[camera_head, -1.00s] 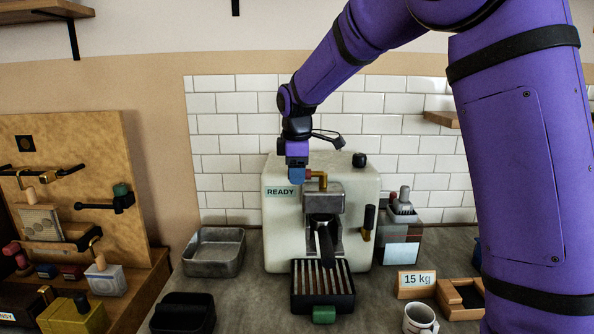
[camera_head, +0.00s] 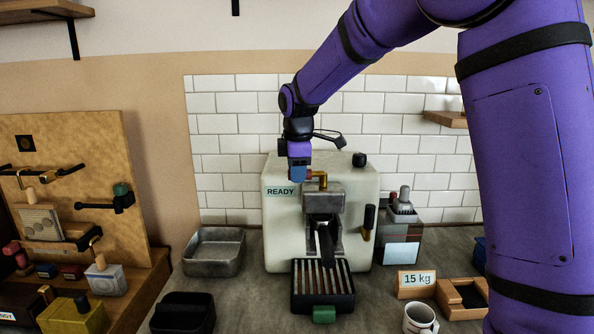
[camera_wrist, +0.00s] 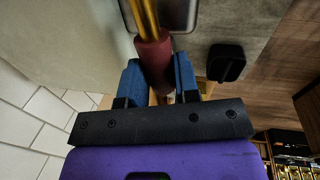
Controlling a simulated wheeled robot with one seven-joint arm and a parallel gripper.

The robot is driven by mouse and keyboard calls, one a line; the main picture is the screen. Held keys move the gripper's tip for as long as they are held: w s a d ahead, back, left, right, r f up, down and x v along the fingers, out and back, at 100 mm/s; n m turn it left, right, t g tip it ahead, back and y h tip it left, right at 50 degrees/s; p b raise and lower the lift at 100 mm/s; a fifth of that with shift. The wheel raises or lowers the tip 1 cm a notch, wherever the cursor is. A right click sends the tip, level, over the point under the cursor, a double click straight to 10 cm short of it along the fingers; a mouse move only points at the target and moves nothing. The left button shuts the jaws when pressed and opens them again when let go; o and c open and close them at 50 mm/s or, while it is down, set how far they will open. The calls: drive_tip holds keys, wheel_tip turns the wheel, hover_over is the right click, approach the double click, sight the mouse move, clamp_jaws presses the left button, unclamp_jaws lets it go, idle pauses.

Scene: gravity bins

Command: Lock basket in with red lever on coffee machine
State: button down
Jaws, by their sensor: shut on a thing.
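The cream coffee machine (camera_head: 280,235) stands against the tiled wall with a "READY" sign on its front. Its red lever (camera_head: 317,172) has a brass rod (camera_head: 323,183) that meets the metal group head (camera_head: 323,197). My gripper (camera_head: 299,174) is at the machine's upper front left, at the lever's red end. In the wrist view, the blue fingers (camera_wrist: 157,68) are shut around the red grip (camera_wrist: 153,52), with the brass rod (camera_wrist: 145,18) running away from it. The basket's dark handle (camera_head: 327,243) points forward under the group head; the basket itself is largely hidden.
A drip tray (camera_head: 297,290) with a green front tab sits below the group head. A metal pan (camera_head: 214,268) and a black bin (camera_head: 183,315) stand to the left. A "15 kg" scale (camera_head: 416,292) and a mug (camera_head: 418,321) stand to the right.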

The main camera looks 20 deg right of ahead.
drive_tip(key=s+d+n+y, duration=0.1)
drive_tip(key=s+d+n, duration=0.1)
drive_tip(key=s+n, duration=0.4)
drive_tip(key=shift+n+g+y, duration=0.3)
drive_tip(key=shift+n+y, duration=0.1)
drive_tip(key=shift+n, duration=2.1)
drive_tip(key=c, duration=0.8)
unclamp_jaws()
drive_tip(key=shift+c, duration=0.2)
drive_tip(key=shift+r, duration=0.1)
wheel_tip(320, 180, up, 10)
drive_tip(key=s+d, duration=0.1)
drive_tip(key=shift+s+d+r, duration=0.2)
drive_tip(key=shift+s+d, duration=0.05)
